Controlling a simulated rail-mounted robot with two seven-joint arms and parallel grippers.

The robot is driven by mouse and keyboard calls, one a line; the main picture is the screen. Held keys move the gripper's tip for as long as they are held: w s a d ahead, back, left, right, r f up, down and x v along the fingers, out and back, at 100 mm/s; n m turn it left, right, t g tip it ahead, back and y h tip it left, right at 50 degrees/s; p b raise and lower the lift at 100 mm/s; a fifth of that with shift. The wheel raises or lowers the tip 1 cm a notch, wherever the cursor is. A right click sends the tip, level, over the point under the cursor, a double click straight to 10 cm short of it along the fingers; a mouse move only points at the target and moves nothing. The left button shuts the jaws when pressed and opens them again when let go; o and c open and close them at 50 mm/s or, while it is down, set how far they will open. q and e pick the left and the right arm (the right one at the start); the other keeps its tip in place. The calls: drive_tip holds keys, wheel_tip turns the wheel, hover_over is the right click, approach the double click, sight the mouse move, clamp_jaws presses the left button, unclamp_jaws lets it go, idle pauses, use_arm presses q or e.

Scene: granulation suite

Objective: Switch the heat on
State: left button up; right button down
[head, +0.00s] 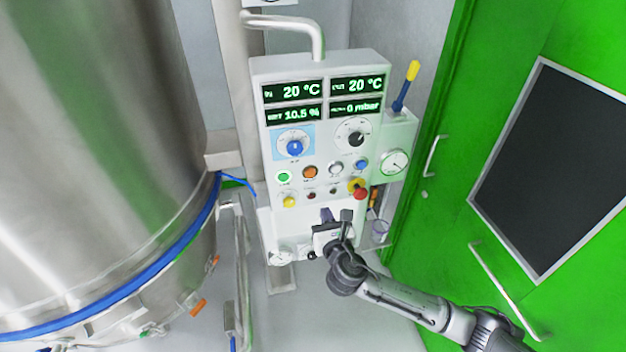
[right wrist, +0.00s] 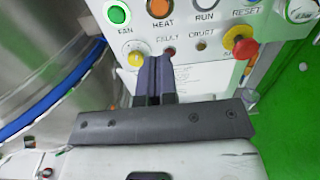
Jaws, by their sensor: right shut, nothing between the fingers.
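The orange HEAT button (head: 310,172) is in the row of round buttons on the white control panel (head: 257,140). It also shows in the right wrist view (right wrist: 160,8), partly cut by the top edge, with its label below it. My right gripper (head: 327,214) is shut and empty, in front of the panel's lower part. In the right wrist view its fingertips (right wrist: 157,60) point up the panel, below the HEAT label and beside the FAULT lamp (right wrist: 170,51). I cannot tell whether they touch the panel. My left gripper is not in view.
The green FAN button (head: 284,177) is left of HEAT, the white RUN button (head: 336,169) right. A red mushroom knob (head: 360,193) and yellow knob (head: 289,202) sit lower. Displays (head: 292,91) read 20 °C. A steel vessel (head: 90,150) stands left, green doors (head: 440,200) right.

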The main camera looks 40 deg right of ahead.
drive_tip(key=shift+w, duration=0.1)
approach(311, 174)
drive_tip(key=x, duration=0.7)
drive_tip(key=shift+w+d, duration=0.1)
drive_tip(key=shift+w, duration=0.15)
drive_tip(key=shift+d, duration=0.1)
